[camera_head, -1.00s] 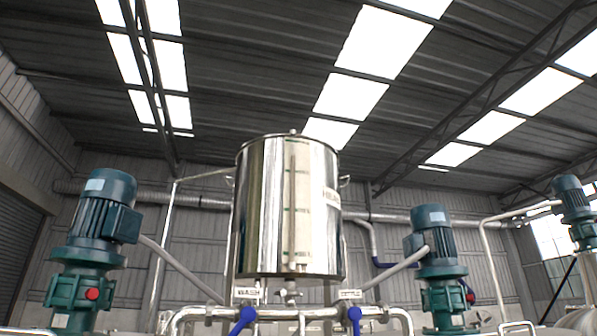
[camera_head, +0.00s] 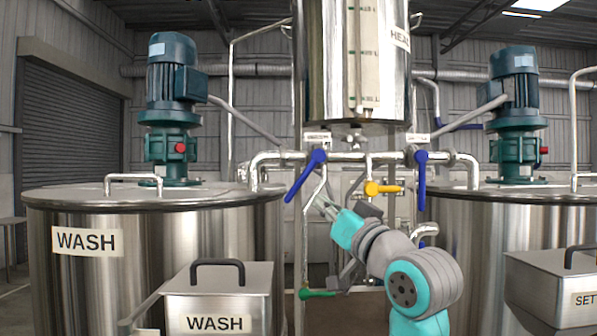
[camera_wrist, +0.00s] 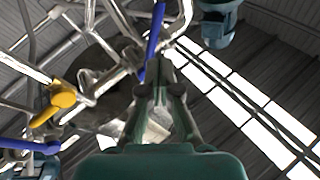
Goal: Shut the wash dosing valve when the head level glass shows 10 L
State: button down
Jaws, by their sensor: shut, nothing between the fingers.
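The wash dosing valve's blue handle (camera_head: 305,175) hangs from the pipe on the left, slanting down-left. My gripper (camera_head: 323,206) is shut and empty, just below and right of this handle. In the wrist view the closed fingertips (camera_wrist: 160,68) are close to a blue handle (camera_wrist: 153,38); whether they touch it I cannot tell. The steel head tank (camera_head: 325,60) stands above the pipe. Its level glass (camera_head: 358,60) is a pale vertical strip with marks, cut off at the top; I cannot read the liquid level.
A second blue handle (camera_head: 421,182) hangs straight down at right. A yellow valve handle (camera_head: 383,188) sits between them, and a green one (camera_head: 318,294) is lower. The wash tank (camera_head: 55,285) stands left and another tank (camera_head: 470,225) right, with motors above. Pipes surround my gripper.

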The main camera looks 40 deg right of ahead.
aim_at(301, 180)
jog(key=w+a+r+n, duration=0.1)
jog(key=a+r+n, duration=0.3)
jog(key=n, duration=1)
jog(key=w+a+f+x, duration=0.1)
jog(key=x, duration=0.9)
jog(key=shift+h, duration=0.4)
jog(key=shift+s+d+f, duration=0.3)
jog(key=shift+d+f, duration=0.15)
jog(key=shift+d, duration=0.15)
jog(key=shift+s+d+f, duration=0.3)
jog(key=shift+d+f, duration=0.15)
jog(key=shift+d, duration=0.2)
jog(key=shift+s+d+f, duration=0.3)
jog(key=shift+d+f, duration=0.15)
jog(key=shift+d, duration=0.15)
